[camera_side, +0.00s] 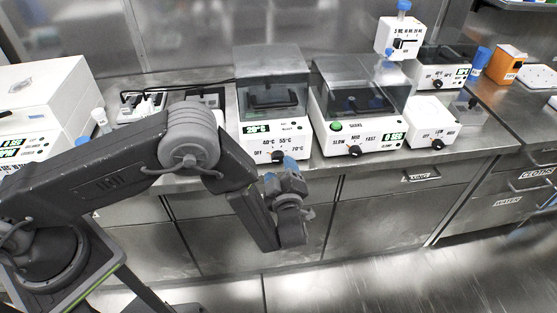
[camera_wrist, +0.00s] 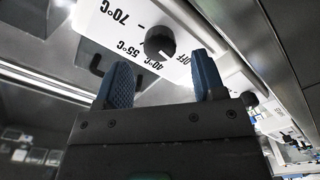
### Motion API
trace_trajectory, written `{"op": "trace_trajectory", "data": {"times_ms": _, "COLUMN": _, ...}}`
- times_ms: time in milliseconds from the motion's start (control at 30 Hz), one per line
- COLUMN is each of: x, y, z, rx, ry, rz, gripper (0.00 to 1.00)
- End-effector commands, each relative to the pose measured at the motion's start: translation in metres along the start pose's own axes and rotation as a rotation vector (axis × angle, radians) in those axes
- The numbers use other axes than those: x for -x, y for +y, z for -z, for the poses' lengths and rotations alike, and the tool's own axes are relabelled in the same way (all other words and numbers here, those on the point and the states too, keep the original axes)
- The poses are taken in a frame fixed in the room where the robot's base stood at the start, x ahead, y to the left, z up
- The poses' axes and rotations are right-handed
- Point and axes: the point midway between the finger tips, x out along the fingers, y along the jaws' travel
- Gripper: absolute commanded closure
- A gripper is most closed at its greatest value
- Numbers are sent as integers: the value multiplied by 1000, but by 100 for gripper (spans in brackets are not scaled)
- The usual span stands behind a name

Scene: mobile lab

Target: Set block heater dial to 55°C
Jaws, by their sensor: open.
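The block heater (camera_side: 272,128) is a white box with a clear lid, in the middle of the bench in the side view. Its small display (camera_side: 256,128) seems to read about 25°C. Its black dial (camera_side: 278,157) sits low on the front, among the marks OFF, 40°C, 55°C and 70°C. In the wrist view the dial (camera_wrist: 160,42) is just beyond my fingertips, roughly centred between them; I cannot tell which mark it points at. My gripper (camera_wrist: 161,60) is open and empty, with blue fingers apart. In the side view my gripper (camera_side: 288,163) is just in front of the heater.
A shaker (camera_side: 355,135) with its own black dial and green button stands right of the heater. Another small white device (camera_side: 432,130) with a dial is further right. A white box (camera_side: 45,105) stands at the left. Drawers (camera_side: 370,215) lie below the bench edge.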

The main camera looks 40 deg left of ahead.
Motion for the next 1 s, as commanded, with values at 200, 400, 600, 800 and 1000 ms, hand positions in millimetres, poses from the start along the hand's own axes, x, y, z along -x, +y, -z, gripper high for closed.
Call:
{"op": "trace_trajectory", "data": {"times_ms": 200, "x": -32, "y": -1, "z": 0, "rx": 0, "ry": 1, "rz": 1, "gripper": 37}}
{"op": "trace_trajectory", "data": {"times_ms": 400, "x": -41, "y": 0, "z": 0, "rx": -1, "ry": -1, "rz": -1, "gripper": 37}}
{"op": "trace_trajectory", "data": {"times_ms": 600, "x": -41, "y": 0, "z": 0, "rx": -1, "ry": -1, "rz": -1, "gripper": 37}}
{"op": "trace_trajectory", "data": {"times_ms": 800, "x": -41, "y": 0, "z": 0, "rx": -1, "ry": -1, "rz": -1, "gripper": 52}}
{"op": "trace_trajectory", "data": {"times_ms": 1000, "x": -41, "y": 0, "z": 0, "rx": -1, "ry": -1, "rz": -1, "gripper": 71}}
